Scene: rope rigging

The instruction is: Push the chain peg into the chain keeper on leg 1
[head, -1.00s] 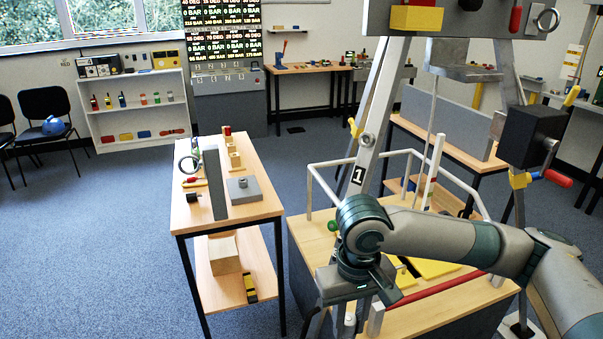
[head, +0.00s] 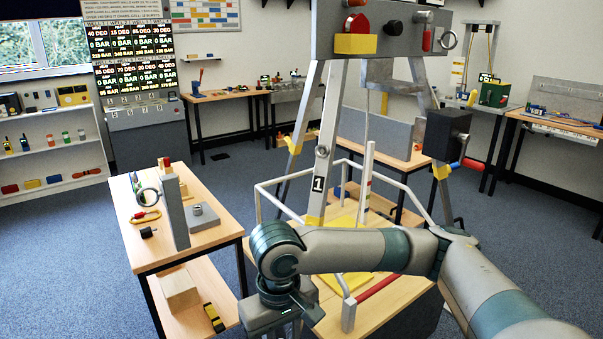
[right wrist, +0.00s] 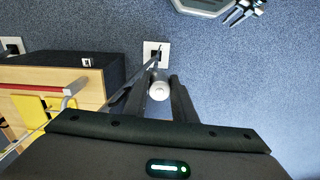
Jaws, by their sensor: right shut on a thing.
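Leg 1 (head: 318,170) is the slanting grey leg with the "1" label; its lower part is hidden behind my right arm in the head view. My right gripper (right wrist: 159,80) is shut on a pale, round-ended piece (right wrist: 158,91), seen end-on; it may be the chain peg. In the head view only the wrist and gripper body show, at the bottom edge, lower and left of the "1" label. A slim dark bar runs just beyond the fingers to a white foot plate (right wrist: 155,53) on the floor. I cannot make out the chain keeper.
A wooden platform with a white rail (head: 265,205), a yellow mat (head: 345,290) and a red bar (head: 378,286) lies under the frame. A side table (head: 130,215) with small parts stands at the left.

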